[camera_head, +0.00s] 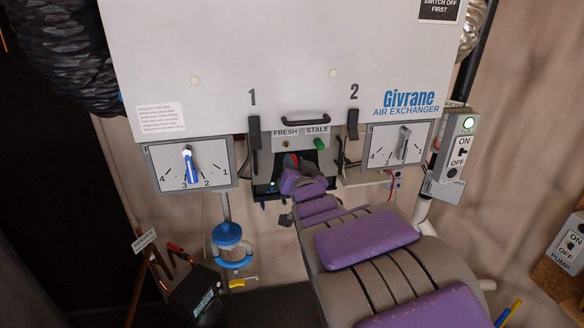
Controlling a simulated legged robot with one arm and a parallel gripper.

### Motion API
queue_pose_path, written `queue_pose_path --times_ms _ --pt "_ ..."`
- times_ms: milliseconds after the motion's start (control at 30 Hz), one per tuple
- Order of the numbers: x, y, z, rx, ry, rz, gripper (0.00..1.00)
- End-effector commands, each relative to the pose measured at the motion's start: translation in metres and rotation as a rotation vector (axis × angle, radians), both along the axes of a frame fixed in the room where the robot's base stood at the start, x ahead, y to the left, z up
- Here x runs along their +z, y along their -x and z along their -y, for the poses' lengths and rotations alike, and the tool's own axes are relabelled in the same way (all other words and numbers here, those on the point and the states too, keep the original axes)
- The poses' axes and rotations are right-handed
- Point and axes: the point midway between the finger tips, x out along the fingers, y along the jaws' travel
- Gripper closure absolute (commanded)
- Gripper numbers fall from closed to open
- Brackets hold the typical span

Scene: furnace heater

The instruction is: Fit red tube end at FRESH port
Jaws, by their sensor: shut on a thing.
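The FRESH port (286,144) is a small dark fitting under its label on the front of the air exchanger. The STALE port to its right has a green piece (319,143) on it. My gripper (291,164) is in the recess just below the ports, largely hidden behind my purple and grey arm. A small red piece, the red tube end (291,159), shows at the fingertips, below and apart from the FRESH port. My gripper is shut on it. The rest of the tube is hidden.
Black latches 1 (254,133) and 2 (353,125) flank the ports, with a black handle (305,120) above. Dial panels stand left (212,178) and right (386,158). An ON/OFF switch box (458,145) glows green. A blue-topped filter (228,236) hangs lower left.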

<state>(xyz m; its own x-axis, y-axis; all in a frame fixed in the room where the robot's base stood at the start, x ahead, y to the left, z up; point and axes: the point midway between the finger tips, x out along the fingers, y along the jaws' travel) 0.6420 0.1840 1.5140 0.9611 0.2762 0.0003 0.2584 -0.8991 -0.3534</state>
Motion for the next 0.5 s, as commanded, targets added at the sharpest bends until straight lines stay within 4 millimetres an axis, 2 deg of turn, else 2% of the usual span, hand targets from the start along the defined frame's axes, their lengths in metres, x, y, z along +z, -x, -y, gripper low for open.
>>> queue_pose_path --times_ms 500 --pt "-0.001 -0.041 -0.015 0.001 0.001 -0.002 1.00"
